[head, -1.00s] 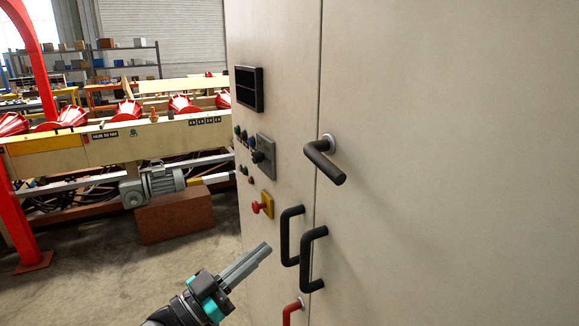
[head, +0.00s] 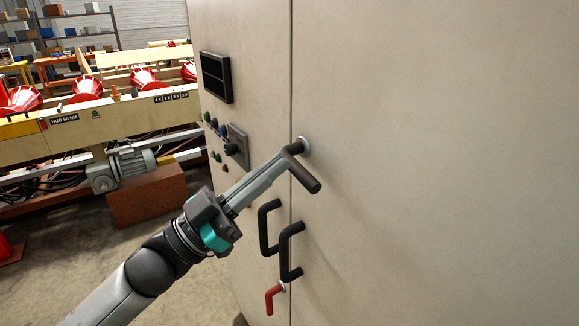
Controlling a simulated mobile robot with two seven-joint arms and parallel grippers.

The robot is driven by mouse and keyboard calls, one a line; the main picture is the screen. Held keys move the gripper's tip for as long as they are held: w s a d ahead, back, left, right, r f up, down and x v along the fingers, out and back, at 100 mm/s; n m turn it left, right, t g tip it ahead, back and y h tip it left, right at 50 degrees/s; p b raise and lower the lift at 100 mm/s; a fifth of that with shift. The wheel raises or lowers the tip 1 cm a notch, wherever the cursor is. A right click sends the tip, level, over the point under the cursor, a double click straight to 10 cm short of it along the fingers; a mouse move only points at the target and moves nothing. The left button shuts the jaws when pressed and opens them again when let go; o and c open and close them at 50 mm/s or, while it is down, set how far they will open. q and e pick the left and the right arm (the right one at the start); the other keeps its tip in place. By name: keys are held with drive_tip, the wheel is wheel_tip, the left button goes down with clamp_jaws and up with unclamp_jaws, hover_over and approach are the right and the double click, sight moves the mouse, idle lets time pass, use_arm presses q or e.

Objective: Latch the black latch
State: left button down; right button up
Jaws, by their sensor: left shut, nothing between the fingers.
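The black latch (head: 306,176) is a lever handle on the right door of the large beige cabinet (head: 430,200), just right of the seam between the doors. Its lever slants down to the right from a round silver mount. My left gripper (head: 283,160) is shut and empty. Its fingertips are at the latch's upper end by the mount and seem to touch it or nearly so; I cannot tell exactly. My right gripper is not in view.
Two black pull handles (head: 286,252) flank the seam below the latch. A red lever (head: 271,299) sits lower. A control panel with a dark display (head: 215,77) is on the left door. A conveyor with red rollers (head: 88,88) stands at the back left.

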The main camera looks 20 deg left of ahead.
sight(290, 169)
use_arm(q)
drive_tip(key=w+d, duration=0.1)
drive_tip(key=w+d+f+p, duration=0.1)
drive_tip(key=w, duration=0.1)
drive_tip(key=shift+f, duration=0.65)
drive_tip(key=shift+f+m, duration=0.1)
drive_tip(key=shift+m, duration=0.3)
drive_tip(key=shift+f+m+g+h+b, duration=0.15)
drive_tip(key=shift+m+g+h+b, duration=0.2)
drive_tip(key=shift+m+g+h, duration=0.35)
drive_tip(key=shift+f+m+g, duration=0.15)
drive_tip(key=shift+m+g, duration=0.35)
drive_tip(key=shift+m, duration=0.4)
